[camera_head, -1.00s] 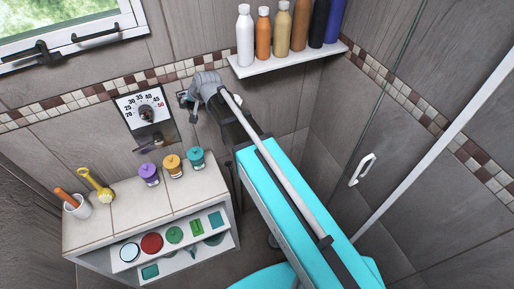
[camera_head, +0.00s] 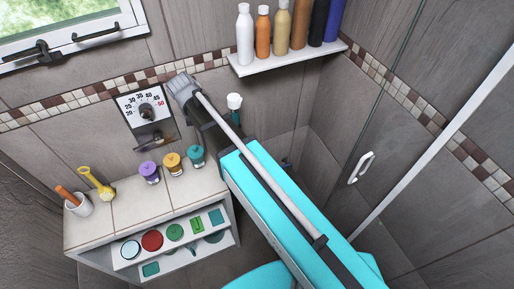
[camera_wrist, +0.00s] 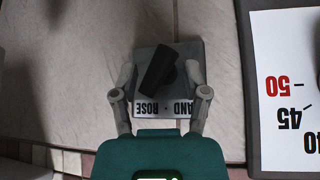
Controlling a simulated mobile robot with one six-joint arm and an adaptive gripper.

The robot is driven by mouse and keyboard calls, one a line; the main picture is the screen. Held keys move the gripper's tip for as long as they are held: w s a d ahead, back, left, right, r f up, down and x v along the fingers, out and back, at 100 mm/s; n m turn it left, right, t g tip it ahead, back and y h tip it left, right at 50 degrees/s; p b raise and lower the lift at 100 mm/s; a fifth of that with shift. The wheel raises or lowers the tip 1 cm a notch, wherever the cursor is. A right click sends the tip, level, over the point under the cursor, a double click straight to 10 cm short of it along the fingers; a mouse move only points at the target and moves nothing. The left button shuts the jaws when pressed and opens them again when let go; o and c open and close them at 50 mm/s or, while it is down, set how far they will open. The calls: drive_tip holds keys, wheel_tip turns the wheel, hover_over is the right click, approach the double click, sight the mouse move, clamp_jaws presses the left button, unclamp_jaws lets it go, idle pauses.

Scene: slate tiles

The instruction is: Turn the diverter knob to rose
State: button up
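The diverter knob (camera_wrist: 160,68) is a black bar on a grey square plate (camera_wrist: 143,55) in the wrist view. The plate's HAND and ROSE label (camera_wrist: 160,108) reads upside down there. The bar is tilted, its lower end leaning towards the ROSE side. My gripper (camera_wrist: 160,72) is open, one finger on each side of the knob, with gaps to it. I cannot tell how far the tips are from the plate. In the head view my gripper (camera_head: 180,88) is at the wall, right of the temperature dial, and hides the diverter.
The white temperature dial panel (camera_head: 143,107) is close beside the diverter, with a lever (camera_head: 150,143) below it. A white-headed teal item (camera_head: 235,103) is on the wall to the right. A bottle shelf (camera_head: 290,57) is above right; a tiled bench (camera_head: 140,212) with jars stands below.

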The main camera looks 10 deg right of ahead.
drive_tip(key=shift+a+f+n+t+h+b, duration=0.1)
drive_tip(key=shift+n+t+h+b, duration=0.25)
drive_tip(key=shift+h, duration=0.35)
drive_tip(key=shift+f+n+t+h+b, duration=0.15)
drive_tip(key=shift+h+b, duration=0.25)
drive_tip(key=shift+h, duration=0.3)
drive_tip(key=shift+r+n+t+h+b, duration=0.1)
drive_tip(key=shift+n+t+h+b, duration=0.6)
drive_tip(key=shift+h+b, duration=0.9)
drive_tip(key=shift+s+a+r, duration=0.1)
drive_tip(key=shift+s+r, duration=0.1)
drive_tip(key=shift+r, duration=0.15)
drive_tip(key=p+v, duration=0.8)
drive_tip(key=v, duration=0.5)
drive_tip(key=s+d+f+g+y+b, duration=0.1)
drive_tip(key=s+d+f+g+b, duration=0.1)
drive_tip(key=d+f, duration=0.4)
drive_tip(key=s+d+f+m+g+y+b, duration=0.1)
drive_tip(key=s+d+f+g+b, duration=0.2)
drive_tip(key=d, duration=0.9)
drive_tip(key=s+d+f+m+g+y+b, duration=0.1)
drive_tip(key=s+d+f+g+b, duration=0.1)
drive_tip(key=d+f+b, duration=0.5)
drive_tip(key=shift+d+f+g+y, duration=0.3)
drive_tip(key=shift+d+f+g, duration=0.7)
drive_tip(key=shift+f, duration=1)
drive_tip(key=shift+s+d, duration=0.15)
drive_tip(key=shift+d, duration=0.1)
drive_tip(key=shift+a, duration=0.1)
